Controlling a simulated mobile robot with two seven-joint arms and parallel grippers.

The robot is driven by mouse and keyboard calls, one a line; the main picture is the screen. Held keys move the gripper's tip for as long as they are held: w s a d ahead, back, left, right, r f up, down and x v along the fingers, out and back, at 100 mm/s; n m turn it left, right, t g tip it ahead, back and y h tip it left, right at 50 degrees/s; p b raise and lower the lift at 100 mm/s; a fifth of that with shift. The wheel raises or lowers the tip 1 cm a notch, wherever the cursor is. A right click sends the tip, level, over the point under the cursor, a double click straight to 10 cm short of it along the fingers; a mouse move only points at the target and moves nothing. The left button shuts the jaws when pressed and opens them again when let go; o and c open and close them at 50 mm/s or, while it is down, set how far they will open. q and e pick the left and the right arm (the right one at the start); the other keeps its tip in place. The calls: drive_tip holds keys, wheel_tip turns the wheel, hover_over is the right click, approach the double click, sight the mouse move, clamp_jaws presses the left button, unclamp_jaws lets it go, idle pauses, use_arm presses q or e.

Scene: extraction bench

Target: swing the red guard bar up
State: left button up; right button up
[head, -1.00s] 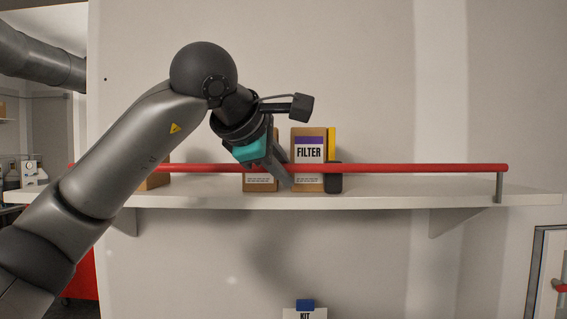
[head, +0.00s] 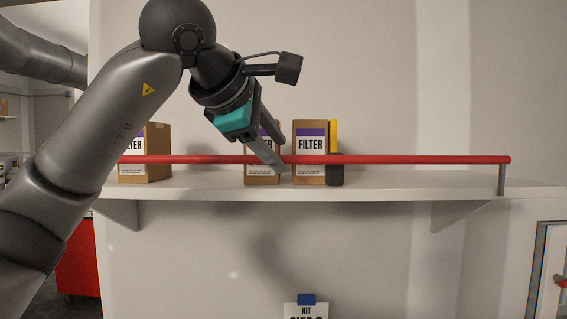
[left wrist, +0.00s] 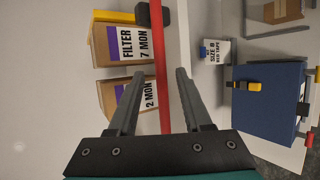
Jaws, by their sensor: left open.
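The red guard bar (head: 420,160) runs level across the front of the white shelf, in front of the boxes. A grey post (head: 502,180) carries its right end. A black block (head: 335,170) sits at the bar, right of my gripper. My left gripper (head: 282,157) is at the bar's middle, fingers open and angled down to the right. In the left wrist view the bar (left wrist: 163,112) passes between the two open fingers (left wrist: 160,76), with nothing gripped. Whether a finger touches it I cannot tell. My arm hides the bar's left end. My right gripper is out of view.
FILTER boxes (head: 311,145) stand on the shelf (head: 400,186) behind the bar, one close behind my fingers. A yellow item stands behind the right box. A KIT card (head: 306,311) with a blue clip is below. The shelf's right part is clear.

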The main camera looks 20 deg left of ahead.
use_arm(q)
drive_tip(key=b+v, duration=0.1)
drive_tip(key=v, duration=1)
